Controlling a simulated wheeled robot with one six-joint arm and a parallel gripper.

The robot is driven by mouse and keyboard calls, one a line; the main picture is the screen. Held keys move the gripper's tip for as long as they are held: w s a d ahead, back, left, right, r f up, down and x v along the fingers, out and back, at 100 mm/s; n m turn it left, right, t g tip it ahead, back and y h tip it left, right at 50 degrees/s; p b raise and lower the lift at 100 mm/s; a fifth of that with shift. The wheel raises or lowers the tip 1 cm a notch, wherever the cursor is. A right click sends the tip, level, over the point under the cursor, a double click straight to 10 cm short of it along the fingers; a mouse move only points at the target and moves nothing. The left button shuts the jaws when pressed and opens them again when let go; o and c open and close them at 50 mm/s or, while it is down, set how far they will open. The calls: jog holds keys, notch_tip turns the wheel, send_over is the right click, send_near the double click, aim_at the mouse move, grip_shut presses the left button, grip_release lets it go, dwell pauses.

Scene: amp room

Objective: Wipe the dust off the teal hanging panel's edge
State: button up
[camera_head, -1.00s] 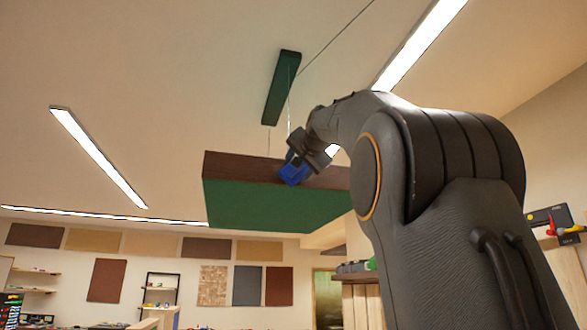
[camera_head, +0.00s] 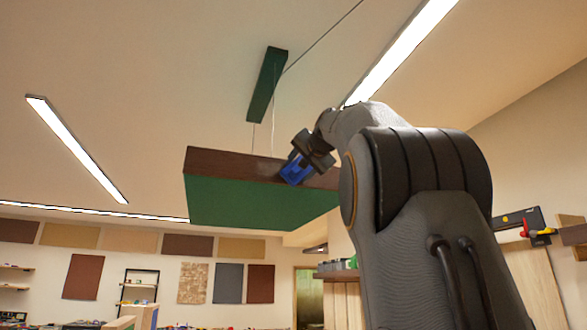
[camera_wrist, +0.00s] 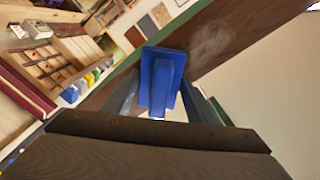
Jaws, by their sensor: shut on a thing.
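The hanging panel (camera_head: 255,203) has a teal-green underside and a dark brown edge (camera_head: 215,160) facing me. In the wrist view the brown edge (camera_wrist: 250,30) runs diagonally, with a pale, smoky dust patch (camera_wrist: 212,45) right of the blue wiping pad. My gripper (camera_head: 308,153) is shut on the blue wiping pad (camera_head: 296,170), which also shows in the wrist view (camera_wrist: 163,75). The pad overlaps the brown edge in the head view, right of its middle. I cannot tell whether it touches the edge. A faint pale smudge shows left of the pad there.
Thin wires hang beside a dark green beam (camera_head: 267,85) above the panel. Long ceiling lights (camera_head: 75,148) lie left and right. A wooden cabinet (camera_head: 540,275) stands at the right. Open air surrounds the panel's left side.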

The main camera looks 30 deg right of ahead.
aim_at(256, 168)
jog(key=shift+d, duration=0.25)
jog(key=shift+f, duration=0.1)
jog(key=shift+w+a, duration=0.15)
jog(key=shift+a, duration=0.65)
jog(key=shift+w+a, duration=0.15)
jog(key=shift+a, duration=0.65)
jog(key=shift+w+a, duration=0.55)
jog(key=shift+a, duration=1.1)
jog(key=shift+w+a, duration=0.5)
jog(key=shift+a, duration=1.1)
jog(key=shift+w+a, duration=0.55)
jog(key=shift+a, duration=1.1)
jog(key=shift+s+a+b, duration=0.2)
jog(key=shift+s+b, duration=0.2)
jog(key=shift+s, duration=0.1)
jog(key=shift+b+v, duration=0.95)
jog(key=shift+v, duration=1.45)
jog(key=shift+s, duration=0.2)
